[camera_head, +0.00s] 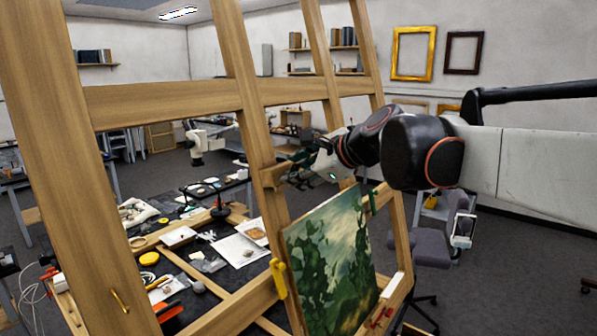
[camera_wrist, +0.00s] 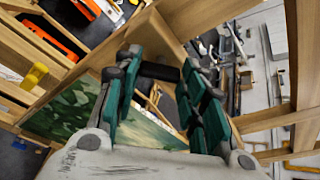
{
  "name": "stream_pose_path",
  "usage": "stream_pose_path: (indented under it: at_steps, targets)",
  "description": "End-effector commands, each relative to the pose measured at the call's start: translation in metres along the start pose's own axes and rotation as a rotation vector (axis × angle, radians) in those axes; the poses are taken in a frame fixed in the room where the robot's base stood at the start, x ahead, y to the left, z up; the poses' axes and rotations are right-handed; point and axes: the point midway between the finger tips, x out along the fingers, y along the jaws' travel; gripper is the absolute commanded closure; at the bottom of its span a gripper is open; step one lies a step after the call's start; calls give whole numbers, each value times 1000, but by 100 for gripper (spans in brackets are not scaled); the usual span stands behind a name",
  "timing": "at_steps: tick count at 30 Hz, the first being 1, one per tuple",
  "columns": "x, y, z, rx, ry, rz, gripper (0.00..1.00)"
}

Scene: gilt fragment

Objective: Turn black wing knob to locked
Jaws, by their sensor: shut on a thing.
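My gripper (camera_head: 298,166) is at the middle post of the wooden easel (camera_head: 262,120), above the painting. In the wrist view the gripper's green-padded fingers (camera_wrist: 160,66) stand on either side of a dark cylindrical piece, the black wing knob (camera_wrist: 160,71), and are shut on it. The fingers hide the knob's ends, and its turned position cannot be told. In the head view the knob is hidden behind the gripper and post. A green landscape painting (camera_head: 332,262) rests on the easel below the gripper, and it also shows in the wrist view (camera_wrist: 72,112).
A yellow clip (camera_head: 278,279) sits at the painting's left edge. A low table with papers (camera_head: 240,250) and tools stands behind the easel. A grey chair (camera_head: 428,250) is to the right.

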Motion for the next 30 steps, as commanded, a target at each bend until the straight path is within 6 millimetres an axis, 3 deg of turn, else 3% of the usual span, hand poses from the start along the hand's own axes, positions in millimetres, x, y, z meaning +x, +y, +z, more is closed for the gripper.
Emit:
stream_pose_path:
  at_steps: [18,30]
  targets:
    - [1,-4,-2,520,0,150,86]
    - [1,-4,-2,685,0,197,86]
